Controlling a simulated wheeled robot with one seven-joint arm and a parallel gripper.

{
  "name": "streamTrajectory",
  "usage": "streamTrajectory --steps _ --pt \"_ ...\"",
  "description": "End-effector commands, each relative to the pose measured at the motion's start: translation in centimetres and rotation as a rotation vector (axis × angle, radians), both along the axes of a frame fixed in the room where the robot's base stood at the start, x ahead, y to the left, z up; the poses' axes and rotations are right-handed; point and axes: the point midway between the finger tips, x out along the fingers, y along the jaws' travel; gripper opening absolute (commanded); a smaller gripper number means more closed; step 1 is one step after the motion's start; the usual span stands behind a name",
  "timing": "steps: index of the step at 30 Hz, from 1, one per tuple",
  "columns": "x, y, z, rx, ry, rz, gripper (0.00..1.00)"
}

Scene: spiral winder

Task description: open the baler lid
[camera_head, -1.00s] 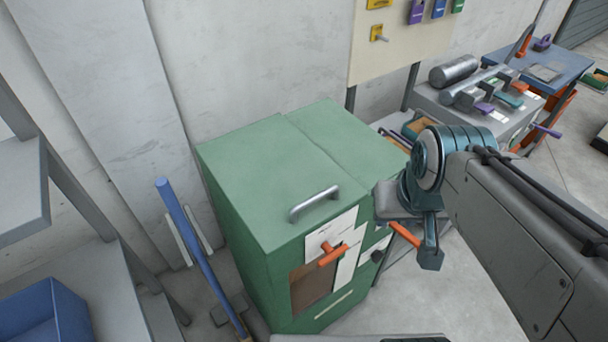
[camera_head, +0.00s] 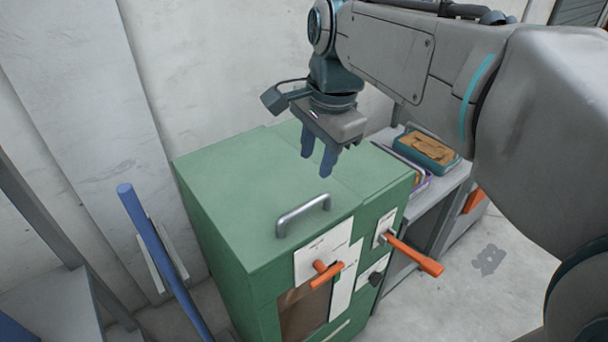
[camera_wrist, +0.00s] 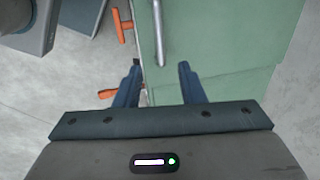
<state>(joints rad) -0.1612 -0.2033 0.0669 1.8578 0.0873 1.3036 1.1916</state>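The baler is a green cabinet with a flat green lid (camera_head: 240,190) on top, lying closed. A grey metal bar handle (camera_head: 303,215) stands on the lid near its front edge; it also shows in the wrist view (camera_wrist: 159,35). My gripper (camera_head: 317,170) points down above the back part of the lid, behind the handle and apart from it. Its blue fingers are spread with nothing between them. In the wrist view the open gripper (camera_wrist: 158,75) straddles the line of the handle's end, which lies beyond the fingertips.
An orange T-shaped latch (camera_head: 327,272) is on the baler's front. A longer orange lever (camera_head: 415,255) sticks out at its right. A blue pole (camera_head: 160,255) leans at the left. A bench with a tray (camera_head: 428,150) stands at the right.

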Motion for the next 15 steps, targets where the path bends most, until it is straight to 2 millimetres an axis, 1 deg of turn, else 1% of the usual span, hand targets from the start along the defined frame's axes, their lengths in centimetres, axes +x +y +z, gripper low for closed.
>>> streamTrajectory --steps 9,15 --pt "1.0 0.7 -6.6 -0.002 0.006 0.002 0.36" --pt "1.6 1.1 -10.1 -0.002 0.004 0.002 0.36"
